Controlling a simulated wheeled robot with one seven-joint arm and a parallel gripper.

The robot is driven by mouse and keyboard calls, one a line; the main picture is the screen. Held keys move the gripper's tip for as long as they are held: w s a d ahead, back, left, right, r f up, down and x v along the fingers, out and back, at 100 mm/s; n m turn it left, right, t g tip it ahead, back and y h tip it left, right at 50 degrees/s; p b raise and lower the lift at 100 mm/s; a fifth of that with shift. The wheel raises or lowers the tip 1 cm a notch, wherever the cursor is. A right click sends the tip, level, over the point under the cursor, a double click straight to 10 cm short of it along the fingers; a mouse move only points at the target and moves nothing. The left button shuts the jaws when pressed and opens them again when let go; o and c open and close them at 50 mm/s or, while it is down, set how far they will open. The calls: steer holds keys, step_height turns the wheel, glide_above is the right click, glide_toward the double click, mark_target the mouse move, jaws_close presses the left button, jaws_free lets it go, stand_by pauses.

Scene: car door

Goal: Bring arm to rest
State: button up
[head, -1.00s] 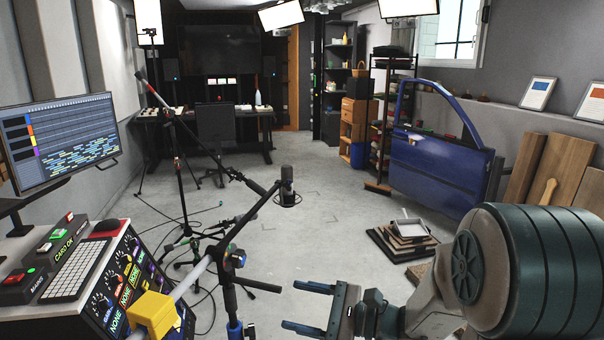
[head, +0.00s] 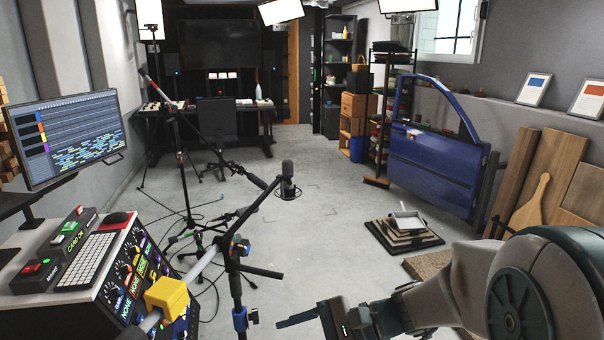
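My gripper (head: 285,330) is at the bottom of the head view, right of centre, pointing left. One finger shows; the other is cut off by the bottom edge, so the gap between them is hidden. Nothing is seen held. My arm reaches in from the lower right corner. The blue car door (head: 435,165) stands upright at the right, well beyond my gripper and apart from it.
A microphone stand (head: 235,255) with a yellow block (head: 167,296) is left of my gripper. A control console (head: 75,270) and monitor (head: 68,138) are at the far left. Stacked boards (head: 404,236) lie on the floor before the door.

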steer(key=s+d+r+n+h+p, duration=0.1)
steer(key=s+d+n+h+p, duration=0.35)
steer(key=s+d+h, duration=0.2)
steer(key=d+r+n+t+h+p, duration=0.2)
steer(key=d+r+n+t+h, duration=0.1)
steer(key=d+r+n+h, duration=0.2)
steer(key=d+h, duration=0.2)
steer(key=d, duration=0.2)
steer(key=shift+w+r+n, duration=0.2)
steer(key=shift+r+n, duration=0.1)
steer(key=shift+n, duration=0.05)
